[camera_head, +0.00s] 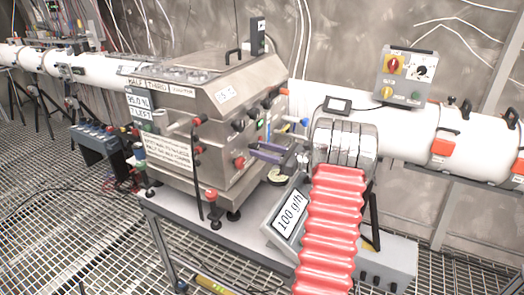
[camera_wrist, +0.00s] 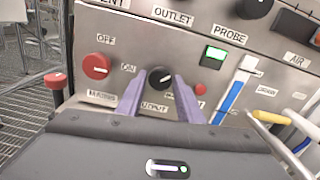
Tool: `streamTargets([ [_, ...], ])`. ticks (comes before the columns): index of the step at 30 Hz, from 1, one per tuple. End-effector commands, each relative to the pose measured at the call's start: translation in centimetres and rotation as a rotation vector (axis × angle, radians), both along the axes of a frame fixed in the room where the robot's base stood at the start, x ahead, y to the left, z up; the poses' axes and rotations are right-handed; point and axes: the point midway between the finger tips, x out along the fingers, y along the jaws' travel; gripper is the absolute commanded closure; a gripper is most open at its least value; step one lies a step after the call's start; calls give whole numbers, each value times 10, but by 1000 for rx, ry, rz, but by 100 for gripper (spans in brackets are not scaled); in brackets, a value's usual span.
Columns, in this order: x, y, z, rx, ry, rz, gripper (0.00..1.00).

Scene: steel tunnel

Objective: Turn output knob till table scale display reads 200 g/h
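The table scale display (camera_head: 290,212) is a tilted white panel in the head view and reads "100 g/h". In the wrist view a black output knob (camera_wrist: 160,77) sits on the steel panel, above a label partly hidden by a finger that seems to read "OUTPUT". My gripper (camera_wrist: 159,84) has its two purple fingers apart, one on each side of the knob. Whether they touch it I cannot tell. In the head view my gripper (camera_head: 268,152) is at the machine's right face, and the knob cannot be made out there.
A red knob (camera_wrist: 97,66) with OFF/ON labels is left of the fingers. A small red button (camera_wrist: 201,89), a lit green switch (camera_wrist: 214,55) and a blue-and-white tube (camera_wrist: 232,92) are close on the right. A red-topped post (camera_wrist: 56,81) stands at the left.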

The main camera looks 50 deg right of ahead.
Motion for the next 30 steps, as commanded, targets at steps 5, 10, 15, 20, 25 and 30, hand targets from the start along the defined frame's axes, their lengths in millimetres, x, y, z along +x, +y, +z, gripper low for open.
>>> streamTargets([
  [5, 0, 0, 0, 0, 0, 0, 80],
  [10, 0, 0, 0, 0, 0, 1, 92],
  [15, 0, 0, 0, 3, 1, 1, 93],
  [20, 0, 0, 0, 27, 8, 1, 93],
  [25, 0, 0, 0, 89, 25, 1, 93],
  [30, 1, 0, 0, 188, 54, 1, 93],
])
